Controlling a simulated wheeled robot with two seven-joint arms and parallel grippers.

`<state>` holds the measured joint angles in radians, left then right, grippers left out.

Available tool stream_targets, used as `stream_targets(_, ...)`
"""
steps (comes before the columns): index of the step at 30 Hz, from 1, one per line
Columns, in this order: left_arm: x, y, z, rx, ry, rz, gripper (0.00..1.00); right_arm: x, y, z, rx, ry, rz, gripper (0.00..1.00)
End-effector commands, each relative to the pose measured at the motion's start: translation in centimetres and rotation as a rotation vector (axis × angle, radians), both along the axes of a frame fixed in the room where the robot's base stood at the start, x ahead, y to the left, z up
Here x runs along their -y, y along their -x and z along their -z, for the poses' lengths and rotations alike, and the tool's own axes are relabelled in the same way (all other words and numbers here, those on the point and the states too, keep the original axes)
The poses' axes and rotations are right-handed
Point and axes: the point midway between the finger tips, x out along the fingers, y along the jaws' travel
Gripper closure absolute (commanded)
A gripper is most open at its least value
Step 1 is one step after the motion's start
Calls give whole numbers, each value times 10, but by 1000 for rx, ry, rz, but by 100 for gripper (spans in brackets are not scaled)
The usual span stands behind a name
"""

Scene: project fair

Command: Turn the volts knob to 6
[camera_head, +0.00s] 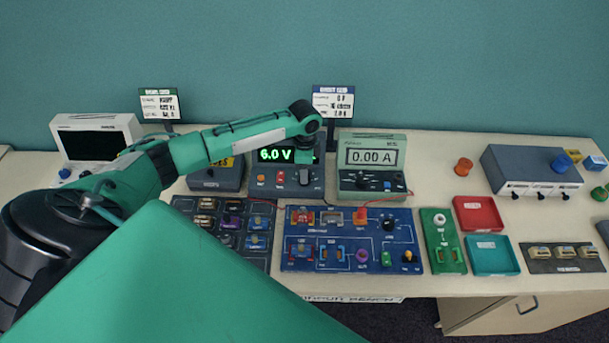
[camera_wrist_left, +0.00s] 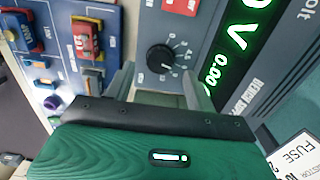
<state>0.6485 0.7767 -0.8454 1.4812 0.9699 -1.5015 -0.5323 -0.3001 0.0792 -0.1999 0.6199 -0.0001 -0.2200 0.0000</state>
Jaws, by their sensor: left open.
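The power supply (camera_head: 290,183) stands at the back of the bench, and its green display (camera_head: 275,155) reads 6.0 V. Its black volts knob (camera_head: 304,177) is on the right of the panel, below the display. In the left wrist view the knob (camera_wrist_left: 160,58) shows its round dial with scale marks. My left gripper (camera_wrist_left: 157,86) is open, its two fingers apart on either side of the knob's line and clear of it. In the head view my wrist hides most of the gripper. My right gripper is not in view.
A grey-green meter (camera_head: 372,150) reading 0.00 A stands right of the supply. Blue circuit boards (camera_head: 340,262) lie in front. Red (camera_head: 478,213) and teal (camera_head: 493,255) trays are farther right. Small sign stands are behind the supply.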

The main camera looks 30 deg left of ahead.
Motion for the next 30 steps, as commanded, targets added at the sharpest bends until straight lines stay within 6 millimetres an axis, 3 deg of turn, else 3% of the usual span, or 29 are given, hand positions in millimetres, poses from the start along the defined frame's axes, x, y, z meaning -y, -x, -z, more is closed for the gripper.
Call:
stream_targets(9, 0, -1, -69, 4, -1, 1, 45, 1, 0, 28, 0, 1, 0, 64)
stream_targets(15, 0, -1, -96, 3, -1, 0, 45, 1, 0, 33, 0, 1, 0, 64)
stream_targets(30, 0, 0, -102, -1, -1, 0, 45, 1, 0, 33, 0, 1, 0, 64)
